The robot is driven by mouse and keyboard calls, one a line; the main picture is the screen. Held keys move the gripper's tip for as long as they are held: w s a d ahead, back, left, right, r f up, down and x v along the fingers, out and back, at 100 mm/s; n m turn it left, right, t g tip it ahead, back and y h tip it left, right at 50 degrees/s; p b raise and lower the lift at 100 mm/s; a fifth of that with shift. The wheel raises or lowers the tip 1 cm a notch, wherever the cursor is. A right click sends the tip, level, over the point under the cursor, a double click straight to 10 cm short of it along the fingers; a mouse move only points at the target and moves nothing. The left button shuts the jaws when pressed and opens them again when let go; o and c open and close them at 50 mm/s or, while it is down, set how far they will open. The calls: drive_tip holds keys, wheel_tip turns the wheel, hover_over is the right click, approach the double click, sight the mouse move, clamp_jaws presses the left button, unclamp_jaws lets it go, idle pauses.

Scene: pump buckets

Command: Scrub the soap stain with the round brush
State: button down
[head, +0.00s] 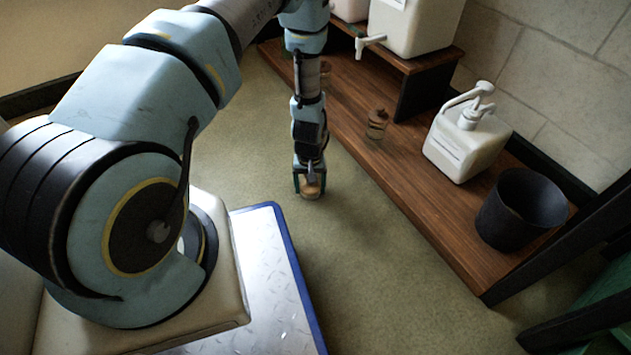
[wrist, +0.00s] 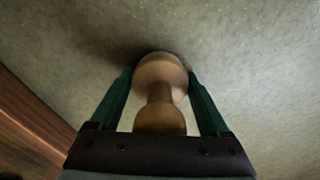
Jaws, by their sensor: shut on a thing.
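My gripper (wrist: 160,92) points down at the floor and is shut on the round brush (wrist: 160,78), a light wooden knob with a narrower neck, between its green fingers. In the head view the brush (head: 311,190) shows below my gripper (head: 309,180), at or just above the floor beside the wooden platform. I cannot tell whether its bristles touch the floor; they are hidden. I cannot make out a distinct soap stain on the floor in either view.
A low wooden platform (head: 405,190) runs along the wall at the right. On it stand a small brown glass jar (head: 377,124), a white pump bottle (head: 466,143) and a black bucket (head: 519,208). A white container with a tap (head: 413,27) sits on a raised shelf. Open floor (head: 370,260) lies in front.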

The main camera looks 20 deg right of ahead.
sight(294, 200)
drive_tip(key=shift+s+a+p, duration=0.2)
drive_tip(key=shift+a+p, duration=0.1)
drive_tip(key=shift+a, duration=0.7)
drive_tip(key=shift+s+a+p, duration=0.25)
drive_tip(key=shift+a+p, duration=0.2)
drive_tip(key=shift+a, duration=0.5)
drive_tip(key=shift+s+a+p, duration=0.2)
drive_tip(key=shift+a+p, duration=0.2)
drive_tip(key=shift+a, duration=0.55)
drive_tip(key=shift+r, duration=0.1)
drive_tip(key=shift+w+d, duration=0.2)
drive_tip(key=shift+d, duration=0.6)
drive_tip(key=shift+w+d, duration=0.2)
drive_tip(key=shift+d, duration=0.55)
drive_tip(key=shift+w+d, duration=0.2)
drive_tip(key=shift+d, duration=1)
drive_tip(key=shift+w+d, duration=0.2)
drive_tip(key=shift+d, duration=0.95)
drive_tip(key=shift+w+d+f+b, duration=0.2)
drive_tip(key=shift+d+b, duration=0.2)
drive_tip(key=shift+d, duration=0.55)
drive_tip(key=shift+w+d+f+b, duration=0.15)
drive_tip(key=shift+d+b, duration=0.2)
drive_tip(key=shift+d, duration=0.55)
drive_tip(key=shift+r, duration=0.1)
drive_tip(key=shift+r, duration=0.1)
